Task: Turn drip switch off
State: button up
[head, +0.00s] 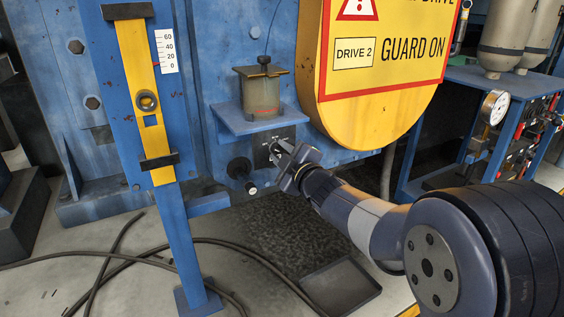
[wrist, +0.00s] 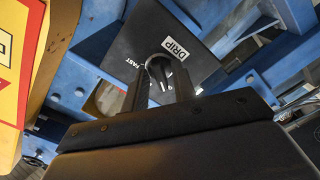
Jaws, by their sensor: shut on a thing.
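The drip switch is a dark knob (wrist: 160,70) on a black plate (wrist: 180,35) labelled DRIP and FAST in the wrist view. My gripper (wrist: 160,88) has its two fingers on either side of the knob and is shut on it. In the head view my gripper (head: 277,155) reaches the small black panel (head: 268,150) on the blue machine, under the oil cup shelf. The fingers and wrist hide most of the knob there, so its exact setting is hard to tell.
A clear oil cup (head: 262,92) stands on a blue shelf (head: 235,122) just above. A yellow guard (head: 385,110) hangs close on the right. A shallow black tray (head: 341,288) and hoses (head: 150,258) lie on the floor.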

jog(key=shift+n+b, duration=0.3)
jog(key=shift+n, duration=0.2)
jog(key=o, duration=0.6)
jog(key=shift+o, duration=0.2)
jog(key=p+v, duration=0.1)
jog(key=v, duration=0.9)
jog(key=shift+s+d+p, duration=0.2)
jog(key=shift+s+p, duration=0.15)
jog(key=shift+p, duration=0.05)
jog(key=b+x, duration=0.1)
jog(key=x, duration=1)
jog(key=shift+b, duration=0.35)
jog(key=shift+s, duration=0.1)
